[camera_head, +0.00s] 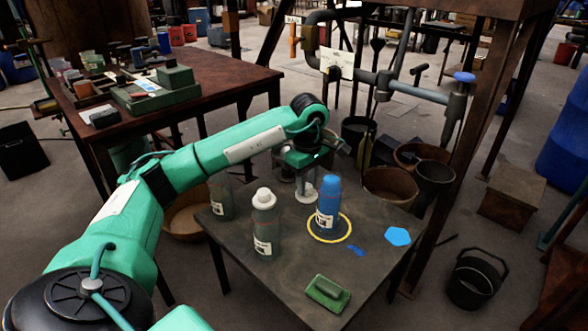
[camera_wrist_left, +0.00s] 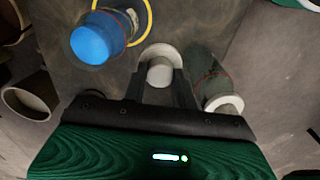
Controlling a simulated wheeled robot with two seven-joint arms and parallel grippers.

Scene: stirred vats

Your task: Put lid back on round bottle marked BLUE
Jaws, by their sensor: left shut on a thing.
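A blue round bottle (camera_head: 327,208) with a blue top and a white label stands upright inside a yellow ring (camera_head: 347,233) on the dark table. In the left wrist view its blue top (camera_wrist_left: 90,44) is at upper left. My left gripper (camera_head: 304,178) is just left of it and behind. It is shut on a pale lid (camera_head: 306,195), a flat disc with a narrow knob, which also shows between the fingers in the left wrist view (camera_wrist_left: 160,70). I cannot tell whether the disc touches the table. The lettering is too small to read. My right gripper is out of view.
A grey bottle with a pale cap (camera_head: 265,228) and a dark green bottle (camera_head: 220,198) stand at left on the table (camera_head: 290,270). A green block-like tool (camera_head: 327,293) lies at the front. A blue hexagon (camera_head: 398,236) is at right. Baskets and buckets stand behind.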

